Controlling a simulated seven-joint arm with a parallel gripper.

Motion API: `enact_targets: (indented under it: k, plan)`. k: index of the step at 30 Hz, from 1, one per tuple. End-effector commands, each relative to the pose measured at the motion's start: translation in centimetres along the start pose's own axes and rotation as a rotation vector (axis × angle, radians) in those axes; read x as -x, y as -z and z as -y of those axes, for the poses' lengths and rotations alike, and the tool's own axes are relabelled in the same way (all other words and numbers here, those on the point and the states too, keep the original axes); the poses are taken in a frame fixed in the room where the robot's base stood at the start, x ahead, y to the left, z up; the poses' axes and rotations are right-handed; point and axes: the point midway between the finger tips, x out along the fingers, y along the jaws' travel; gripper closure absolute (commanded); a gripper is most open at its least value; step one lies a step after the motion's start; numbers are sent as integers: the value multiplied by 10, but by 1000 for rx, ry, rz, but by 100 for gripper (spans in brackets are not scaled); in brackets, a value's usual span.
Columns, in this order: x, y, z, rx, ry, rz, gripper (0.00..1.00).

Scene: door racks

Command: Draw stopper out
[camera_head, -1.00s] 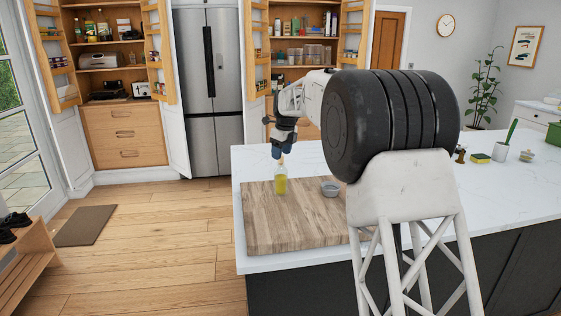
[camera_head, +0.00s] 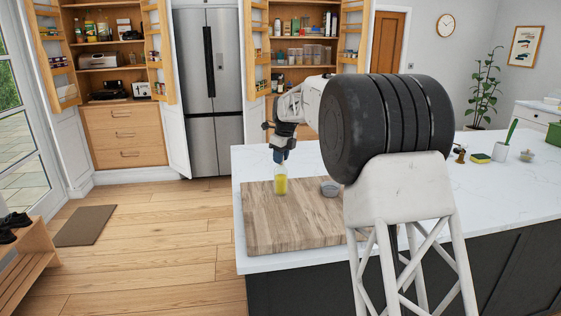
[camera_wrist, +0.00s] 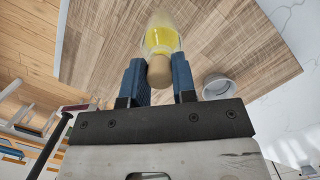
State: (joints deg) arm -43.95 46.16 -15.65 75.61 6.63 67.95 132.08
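A clear bottle with yellow liquid (camera_head: 281,186) stands upright on the wooden board; it also shows in the wrist view (camera_wrist: 161,36). A round tan cork stopper (camera_wrist: 160,71) sits at the bottle's mouth, and the neck is partly hidden by it. My gripper (camera_wrist: 160,68) has its two blue fingers on either side of the stopper, close against it with no clear gap, and looks shut on it. In the head view my gripper (camera_head: 279,156) is directly above the bottle, and the stopper is hidden there.
A small grey bowl (camera_head: 330,188) stands on the wooden board (camera_head: 285,228), right of the bottle. The board in front of the bottle is clear.

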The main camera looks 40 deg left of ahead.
Motion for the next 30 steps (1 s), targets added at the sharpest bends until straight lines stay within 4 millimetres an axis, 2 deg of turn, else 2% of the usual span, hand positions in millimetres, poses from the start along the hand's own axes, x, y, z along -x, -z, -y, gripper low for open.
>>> enact_targets:
  k: [3, 11, 30]
  plan:
    - [0, 0, 0, 0, 0, 0, 99]
    - [1, 0, 0, 0, 0, 0, 99]
    - [22, -4, 0, 0, 0, 0, 99]
